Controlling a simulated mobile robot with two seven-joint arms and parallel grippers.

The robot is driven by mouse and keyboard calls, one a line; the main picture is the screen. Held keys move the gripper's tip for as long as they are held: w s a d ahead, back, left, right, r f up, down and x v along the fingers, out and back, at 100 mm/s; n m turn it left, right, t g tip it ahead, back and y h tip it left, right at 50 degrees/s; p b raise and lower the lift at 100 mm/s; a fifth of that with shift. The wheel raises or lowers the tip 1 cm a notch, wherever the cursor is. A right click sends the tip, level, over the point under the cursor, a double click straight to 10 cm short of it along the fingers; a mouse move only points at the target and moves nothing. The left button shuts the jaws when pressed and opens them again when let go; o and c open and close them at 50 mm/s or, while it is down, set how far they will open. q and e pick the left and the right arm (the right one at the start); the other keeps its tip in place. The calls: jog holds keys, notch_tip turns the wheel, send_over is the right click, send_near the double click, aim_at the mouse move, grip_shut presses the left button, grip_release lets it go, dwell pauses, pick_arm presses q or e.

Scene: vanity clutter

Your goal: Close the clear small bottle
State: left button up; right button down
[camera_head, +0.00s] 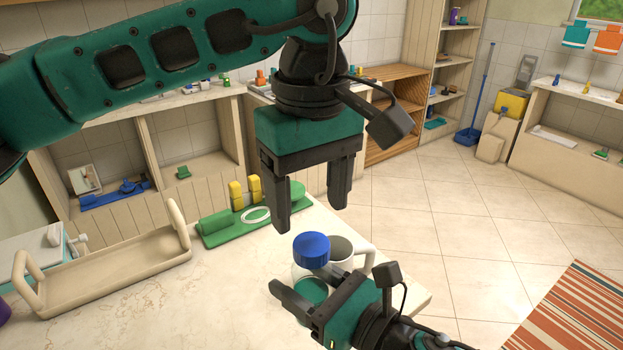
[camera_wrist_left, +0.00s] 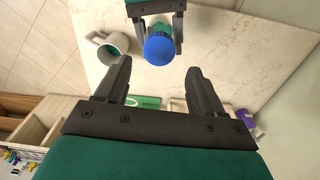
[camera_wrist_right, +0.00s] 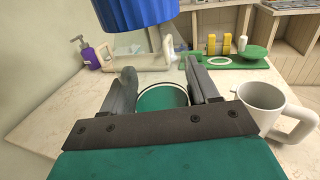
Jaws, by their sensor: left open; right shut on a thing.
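The clear small bottle (camera_head: 311,287) holds teal liquid and stands near the table's edge. A ribbed blue cap (camera_head: 311,249) sits at its top; I cannot tell whether it is tightened. The cap is seen from above in the left wrist view (camera_wrist_left: 160,48) and fills the top of the right wrist view (camera_wrist_right: 138,12). My right gripper (camera_head: 297,281) is shut on the bottle's body, with teal liquid (camera_wrist_right: 162,98) between its fingers. My left gripper (camera_head: 310,212) is open and empty, pointing down above the cap, apart from it.
A white mug (camera_head: 346,250) stands close beside the bottle. A green stand with yellow pieces (camera_head: 240,226) is at the table's far edge. A beige tray (camera_head: 110,277) lies at the left. A purple pump bottle (camera_wrist_right: 88,55) stands farther off. The table's middle is clear.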

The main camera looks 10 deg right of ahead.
aim_at(311, 243)
pick_arm(q)
jog(key=n, duration=0.5)
jog(key=shift+r+n, duration=0.2)
jog(key=shift+n, duration=0.2)
jog(key=n, duration=0.3)
jog(key=shift+r, duration=0.1)
jog(key=n, duration=0.4)
jog(key=shift+r, duration=0.1)
jog(key=n, duration=0.3)
jog(key=shift+r+n, duration=0.1)
jog(key=shift+n, duration=0.3)
jog(key=n, duration=0.7)
jog(key=shift+d+r, duration=0.1)
jog(key=shift+r, duration=0.15)
jog(key=n, duration=0.3)
jog(key=shift+r+n, duration=0.1)
jog(key=shift+n, duration=0.3)
jog(key=n, duration=0.4)
jog(key=shift+r+n, duration=0.1)
jog(key=shift+n, duration=0.2)
jog(key=shift+f, duration=4)
